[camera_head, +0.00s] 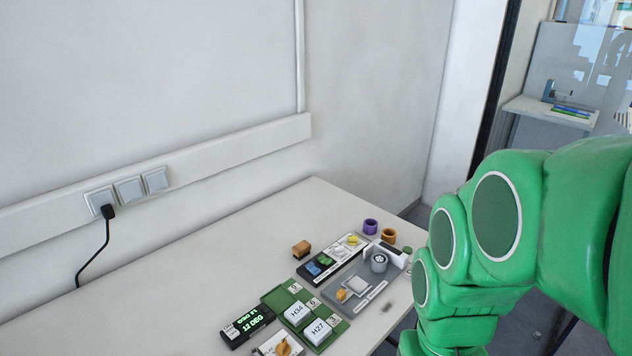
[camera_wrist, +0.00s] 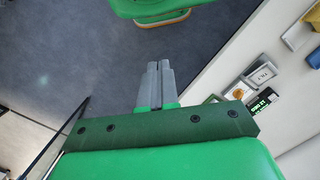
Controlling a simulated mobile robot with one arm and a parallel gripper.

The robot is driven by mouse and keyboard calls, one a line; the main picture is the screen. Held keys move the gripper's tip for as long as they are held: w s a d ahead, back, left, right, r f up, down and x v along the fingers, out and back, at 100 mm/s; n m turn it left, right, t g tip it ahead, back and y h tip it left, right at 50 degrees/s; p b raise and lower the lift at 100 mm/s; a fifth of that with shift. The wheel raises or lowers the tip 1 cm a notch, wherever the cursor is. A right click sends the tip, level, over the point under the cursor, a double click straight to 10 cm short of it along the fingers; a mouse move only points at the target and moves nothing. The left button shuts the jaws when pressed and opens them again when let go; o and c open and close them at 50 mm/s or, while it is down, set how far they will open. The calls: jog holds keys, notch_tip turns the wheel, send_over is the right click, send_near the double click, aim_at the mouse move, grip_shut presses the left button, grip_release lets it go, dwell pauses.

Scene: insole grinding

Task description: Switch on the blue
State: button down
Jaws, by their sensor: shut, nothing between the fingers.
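A blue switch (camera_head: 313,269) sits at the near-left end of a black and white panel (camera_head: 308,282) on the table in the head view. A green switch (camera_head: 326,258) is beside it, and a yellow one (camera_head: 352,240) is at the far end. Whether the blue switch is on or off is too small to tell. My gripper (camera_wrist: 160,66) is shut and empty in the wrist view, pointing over the dark floor beside the table, apart from the panel. The head view shows only my green arm at the right; my gripper is hidden there.
The white table (camera_head: 210,270) also holds a green tray (camera_head: 274,298) with H34 and H27 blocks, a black digital display (camera_head: 248,324), a grey machine (camera_head: 380,262), and purple (camera_head: 370,226) and orange (camera_head: 388,235) rings. A wall socket with plug (camera_head: 104,205) is left. The table's left part is clear.

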jog(key=w+a+r+m+t, duration=0.1)
jog(key=w+a+m, duration=0.2)
jog(key=w, duration=1.2)
jog(key=m+t+y, duration=0.1)
jog(key=m+t, duration=0.1)
jog(key=m, duration=0.4)
send_over(310, 264)
jog(key=s+d, duration=0.2)
notch_tip(310, 264, down, 10)
jog(key=shift+a, duration=0.1)
jog(key=f, duration=0.4)
jog(key=w+a+f, duration=0.1)
jog(key=f, duration=0.8)
jog(key=shift+w+a+f, duration=0.3)
jog(key=shift+a, duration=0.05)
jog(key=shift+w+f, duration=0.1)
jog(key=shift+w, duration=0.05)
